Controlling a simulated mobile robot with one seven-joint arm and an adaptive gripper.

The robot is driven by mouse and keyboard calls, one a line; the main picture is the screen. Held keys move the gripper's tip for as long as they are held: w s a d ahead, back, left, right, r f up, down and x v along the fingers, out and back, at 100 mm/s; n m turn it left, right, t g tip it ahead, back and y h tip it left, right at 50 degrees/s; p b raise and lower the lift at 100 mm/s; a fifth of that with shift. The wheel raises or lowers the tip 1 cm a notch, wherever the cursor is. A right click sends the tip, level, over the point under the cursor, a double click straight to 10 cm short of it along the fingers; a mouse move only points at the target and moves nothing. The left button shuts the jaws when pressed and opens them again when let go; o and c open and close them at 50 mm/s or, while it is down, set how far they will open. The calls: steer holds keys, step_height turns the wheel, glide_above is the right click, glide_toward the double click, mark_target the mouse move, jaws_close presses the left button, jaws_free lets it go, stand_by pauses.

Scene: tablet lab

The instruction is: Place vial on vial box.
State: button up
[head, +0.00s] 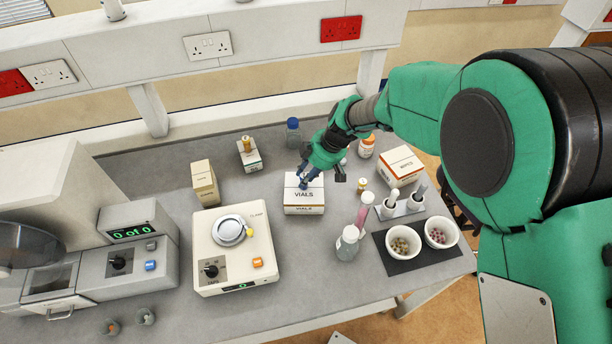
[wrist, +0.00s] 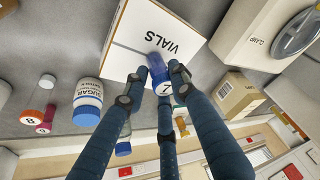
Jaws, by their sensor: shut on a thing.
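The vial box (head: 304,208), a white carton lettered VIALS, stands mid-bench in the head view. Its white top (wrist: 135,35) fills the upper middle of the wrist view. My gripper (head: 308,180) is over the box, pointing down. In the wrist view my gripper (wrist: 160,84) is shut on a small blue vial (wrist: 158,65) with a white label marked 7. The vial is at the box top, near the VIALS lettering. I cannot tell whether it touches the top. In the head view the fingers hide most of the vial.
A cream clamp device (head: 235,265) stands left of the box, and a tan carton (head: 204,183) behind it. A blue-capped bottle (head: 293,133) is behind the box. Right of it are a pink-topped bottle (head: 363,212), a wipes box (head: 401,166) and white bowls (head: 402,262).

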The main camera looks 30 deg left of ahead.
steer(key=o, duration=1)
steer(key=shift+o, duration=0.2)
steer(key=shift+r, duration=0.1)
steer(key=v, duration=1.2)
steer(key=shift+p, duration=0.4)
steer(key=shift+w, duration=0.1)
